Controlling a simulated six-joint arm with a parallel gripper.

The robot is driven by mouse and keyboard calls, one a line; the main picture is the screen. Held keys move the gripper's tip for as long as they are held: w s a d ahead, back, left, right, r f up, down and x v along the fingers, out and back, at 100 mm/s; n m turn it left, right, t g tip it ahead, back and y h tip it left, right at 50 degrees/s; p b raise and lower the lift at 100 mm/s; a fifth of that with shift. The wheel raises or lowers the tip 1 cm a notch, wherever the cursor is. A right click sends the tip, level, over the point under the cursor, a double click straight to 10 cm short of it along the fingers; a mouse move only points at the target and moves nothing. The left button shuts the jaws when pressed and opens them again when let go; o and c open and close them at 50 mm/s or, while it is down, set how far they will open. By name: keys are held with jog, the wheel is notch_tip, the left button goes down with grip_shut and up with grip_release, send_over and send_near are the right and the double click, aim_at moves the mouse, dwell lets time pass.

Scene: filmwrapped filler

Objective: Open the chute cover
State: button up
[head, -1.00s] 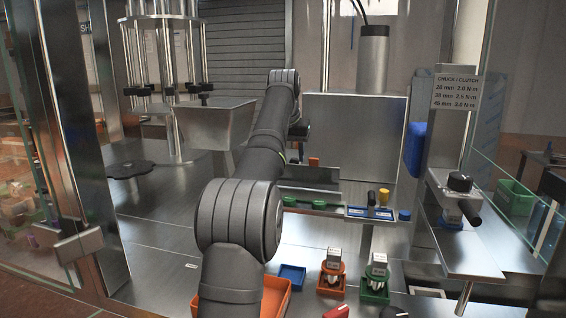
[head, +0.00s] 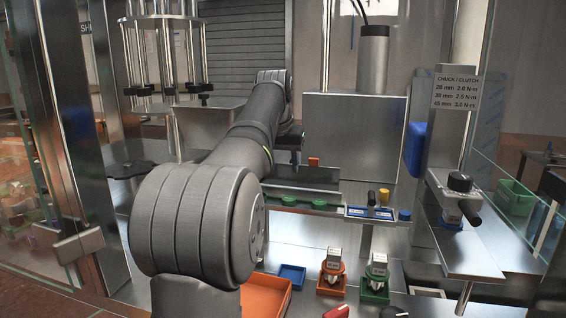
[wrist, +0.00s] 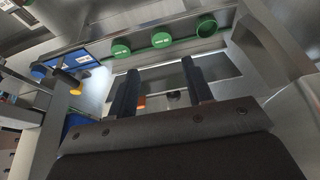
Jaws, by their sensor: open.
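A steel panel, which looks like the chute cover (head: 318,180), sits low behind the green-capped rail, left of centre in the head view. In the wrist view a steel panel (wrist: 222,67) lies beyond and beneath my fingers, with a small dark knob (wrist: 174,96) between them. I cannot tell for sure that this panel is the cover. My gripper (wrist: 160,67) is open, with nothing between its fingers. Whether a finger touches the panel is unclear. In the head view my arm hides most of the gripper.
Green caps (wrist: 161,40) line a rail beside a blue tray (head: 370,212) with black and yellow pegs. A small orange block (head: 313,162) stands behind the panel. A large steel box (head: 355,135) is at the back. Orange and green holders (head: 332,275) stand in front.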

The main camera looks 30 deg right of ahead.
jog(key=shift+d+r, duration=0.1)
jog(key=c, duration=0.6)
jog(key=shift+s+r+m+t, duration=0.2)
jog(key=shift+m+t, duration=0.2)
jog(key=shift+m, duration=0.4)
jog(key=c, duration=0.4)
jog(key=shift+s+d+r+m+t, duration=0.15)
jog(key=shift+s+d+m+t, duration=0.1)
jog(key=shift+m+t, duration=0.5)
grip_shut()
jog(key=s+d+r+m+t+h, duration=0.2)
jog(key=s+r+m+t, duration=0.25)
jog(key=m, duration=0.65)
jog(key=x, duration=1.4)
jog(key=shift+w+r, duration=0.25)
jog(key=shift+w, duration=0.35)
